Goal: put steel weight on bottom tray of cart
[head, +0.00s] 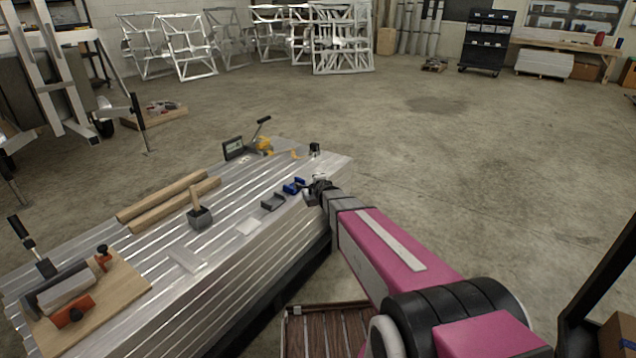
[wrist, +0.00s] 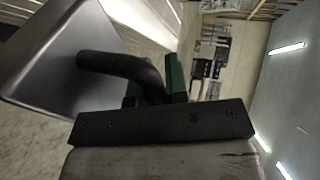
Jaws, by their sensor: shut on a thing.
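My gripper (head: 317,190) is at the right end of the ribbed aluminium table, over or beside its edge in the head view. In the wrist view its green fingers (wrist: 155,88) are shut on the dark curved handle of a smooth grey metal body, which looks like the steel weight (wrist: 65,55). The weight fills the upper left of that view, partly cut off. In the head view I cannot make it out clearly at the gripper. A black wheeled rack (head: 487,42) stands far back right; I cannot tell whether it is the cart.
The aluminium table (head: 215,262) carries a mallet (head: 199,215), wooden bars (head: 165,200), clamps and a board (head: 130,283). A slatted wooden piece (head: 325,335) lies low beside it. A black frame (head: 612,245) and cardboard box (head: 620,335) are at right. The floor beyond is open.

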